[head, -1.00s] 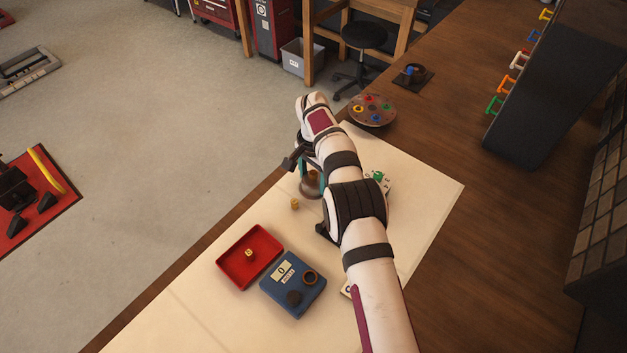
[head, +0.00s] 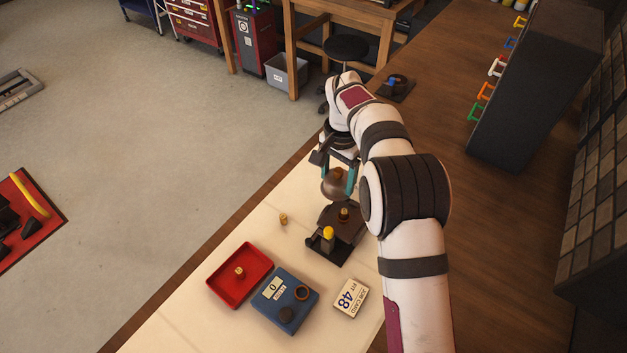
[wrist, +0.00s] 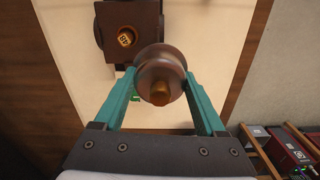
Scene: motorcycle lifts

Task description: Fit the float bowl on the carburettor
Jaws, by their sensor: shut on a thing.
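My gripper (head: 338,176) has its teal fingers shut on the float bowl (head: 334,184), a round brown metal cup. In the wrist view the bowl (wrist: 160,80) sits between the fingertips with a brass-coloured stub facing the camera. The carburettor (head: 349,221) is a dark brown body on a black stand, just nearer the head camera than the bowl. A brass jet stands up from its middle (head: 343,213). The wrist view shows the carburettor (wrist: 112,20) and its marked jet (wrist: 126,37) apart from the bowl. The bowl's far side is hidden.
A yellow-topped post (head: 328,233) stands at the carburettor's front. A small brass piece (head: 283,219) lies on the mat. A red tray (head: 227,283) holding a brass piece, a blue gauge box (head: 273,312) and a job card reading 48 (head: 350,299) lie nearer. My arm covers the mat's right side.

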